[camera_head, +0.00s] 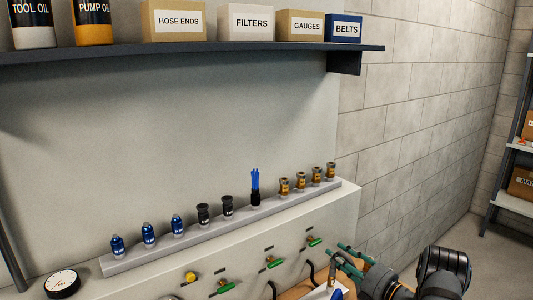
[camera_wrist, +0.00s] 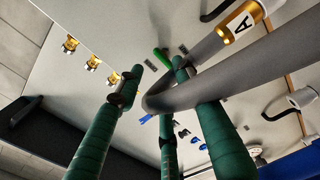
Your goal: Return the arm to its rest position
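My gripper (camera_head: 338,252) is at the lower right of the head view, in front of the right end of the bench front. Its green-wrapped fingers also show in the wrist view (camera_wrist: 157,72), with the tips spread apart. I see nothing clamped between them. A grey hose (camera_wrist: 270,62) with a gold-ringed end marked A (camera_wrist: 238,22) loops across the wrist view, in front of the right finger. I cannot tell whether it touches that finger. My forearm runs off the lower right of the head view, and its rest position is not marked in view.
Green-handled valves (camera_head: 274,262) and a yellow knob (camera_head: 190,277) stick out from the bench front. A shelf (camera_head: 200,53) with labelled boxes hangs above. Open floor lies to the right.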

